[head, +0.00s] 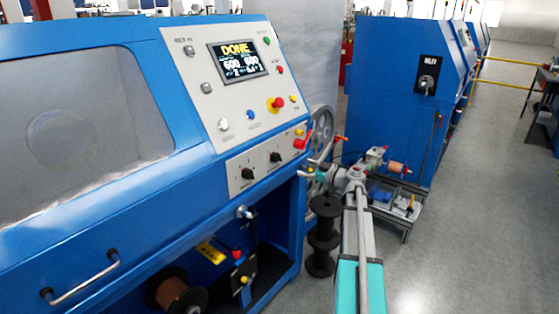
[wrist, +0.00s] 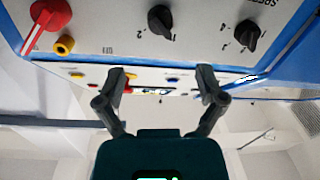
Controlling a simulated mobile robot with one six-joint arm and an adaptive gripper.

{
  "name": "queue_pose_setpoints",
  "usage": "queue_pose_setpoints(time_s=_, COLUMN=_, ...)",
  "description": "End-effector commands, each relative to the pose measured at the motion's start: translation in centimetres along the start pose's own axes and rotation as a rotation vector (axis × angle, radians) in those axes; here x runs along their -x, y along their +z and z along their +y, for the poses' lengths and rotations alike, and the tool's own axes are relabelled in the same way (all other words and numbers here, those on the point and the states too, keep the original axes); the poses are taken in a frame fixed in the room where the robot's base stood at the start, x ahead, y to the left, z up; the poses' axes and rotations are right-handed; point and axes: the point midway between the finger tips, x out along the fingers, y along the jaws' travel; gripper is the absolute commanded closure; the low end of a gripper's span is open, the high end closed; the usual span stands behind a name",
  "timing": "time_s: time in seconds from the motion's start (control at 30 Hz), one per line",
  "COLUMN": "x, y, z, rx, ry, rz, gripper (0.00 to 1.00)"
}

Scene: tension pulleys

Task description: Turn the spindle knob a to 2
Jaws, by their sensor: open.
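Two black pointer knobs sit on the lower panel of the blue machine, a left one (head: 248,173) and a right one (head: 275,157). In the wrist view, which looks upside down, they are the knob at right (wrist: 249,33) and the knob near the middle (wrist: 161,20). Both have small number marks.
A red lever (head: 301,142) and a yellow button (head: 299,132) sit right of the knobs. The upper panel has a red emergency button (head: 276,103) and a screen (head: 238,62) reading DONE. A spoked handwheel (head: 322,130) and black spools (head: 323,235) stand near my arm.

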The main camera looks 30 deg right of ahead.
Motion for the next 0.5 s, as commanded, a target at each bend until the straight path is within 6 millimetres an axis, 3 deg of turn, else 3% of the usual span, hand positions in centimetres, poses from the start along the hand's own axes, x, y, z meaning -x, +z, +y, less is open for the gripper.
queue_pose_setpoints(time_s=0.5, x=-8.0, y=0.0, z=0.1, rx=0.0, ry=-0.002, rz=0.0, gripper=0.11)
